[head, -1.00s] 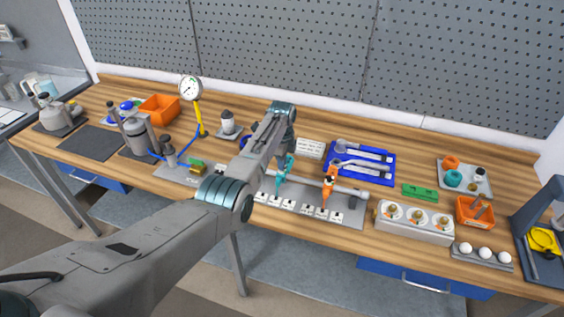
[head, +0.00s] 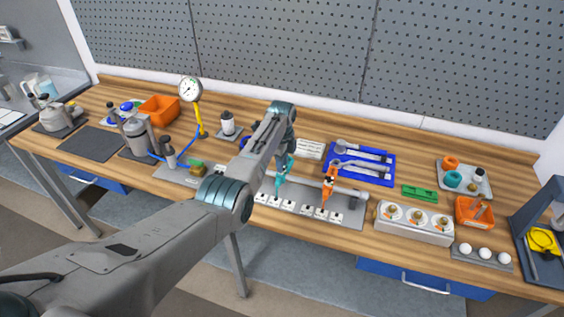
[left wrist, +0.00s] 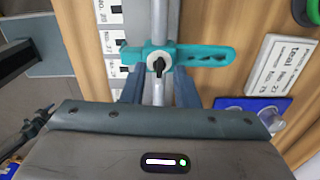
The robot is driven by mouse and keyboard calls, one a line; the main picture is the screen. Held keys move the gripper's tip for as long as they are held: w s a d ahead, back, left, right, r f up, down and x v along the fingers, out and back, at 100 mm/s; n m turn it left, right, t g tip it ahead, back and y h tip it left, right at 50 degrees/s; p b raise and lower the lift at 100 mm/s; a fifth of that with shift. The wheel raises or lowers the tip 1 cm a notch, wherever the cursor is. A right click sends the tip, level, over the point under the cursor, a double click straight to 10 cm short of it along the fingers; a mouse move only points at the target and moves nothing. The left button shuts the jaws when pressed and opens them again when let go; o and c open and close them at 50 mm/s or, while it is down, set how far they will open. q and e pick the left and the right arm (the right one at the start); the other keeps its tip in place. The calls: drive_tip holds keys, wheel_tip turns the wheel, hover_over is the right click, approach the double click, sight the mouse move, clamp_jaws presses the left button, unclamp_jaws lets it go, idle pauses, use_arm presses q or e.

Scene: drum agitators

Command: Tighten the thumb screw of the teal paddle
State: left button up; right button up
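The teal paddle (head: 281,179) is on the grey shaft (head: 346,190) in the middle of the bench. In the left wrist view, the teal paddle (left wrist: 207,56) wraps the shaft (left wrist: 160,20), its slotted arm pointing right. Its thumb screw (left wrist: 158,66), a black knob with a pale collar, faces my camera. My left gripper (head: 286,158) is over the paddle. In the left wrist view, its fingers (left wrist: 159,73) are apart, one on each side of the screw, with a visible gap to the knob. My right gripper is in neither view.
An orange paddle (head: 328,184) sits on the same shaft to the right. White numbered labels (left wrist: 113,42) line the plate beside the shaft. A printed card (head: 310,149) and a blue tool tray (head: 387,179) lie behind. A pressure gauge (head: 190,90) stands at left.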

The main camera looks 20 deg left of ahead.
use_arm(q)
wheel_tip(320, 180, up, 11)
drive_tip(key=b, duration=0.4)
drive_tip(key=shift+f, duration=0.1)
drive_tip(key=shift+f, duration=0.1)
